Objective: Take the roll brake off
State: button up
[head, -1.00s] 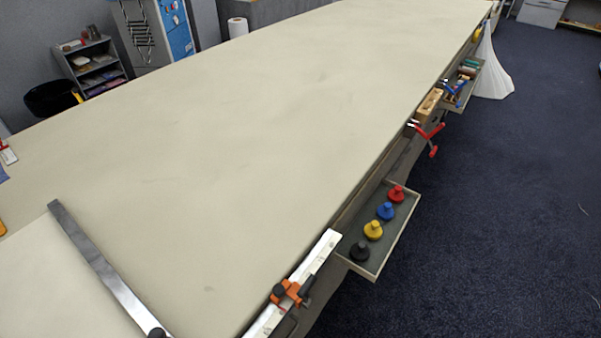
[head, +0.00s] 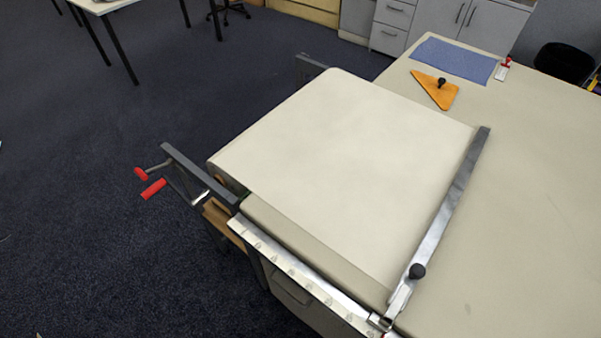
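A dark frame bar (head: 200,175) stands at the roll's near end. Two red grips stick out beside it: an upper one (head: 140,173) on a bent metal arm and a lower one (head: 154,189) on another metal arm. I cannot tell for sure which of them is the roll brake, or whether it is engaged. My gripper is not in view.
A white rail (head: 300,272) runs along the table's near edge. An orange triangle (head: 436,90), a blue sheet (head: 454,60) and a red-handled tool (head: 503,69) lie behind.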

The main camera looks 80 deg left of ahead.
aim_at(143, 175)
jog(key=u, duration=2.1)
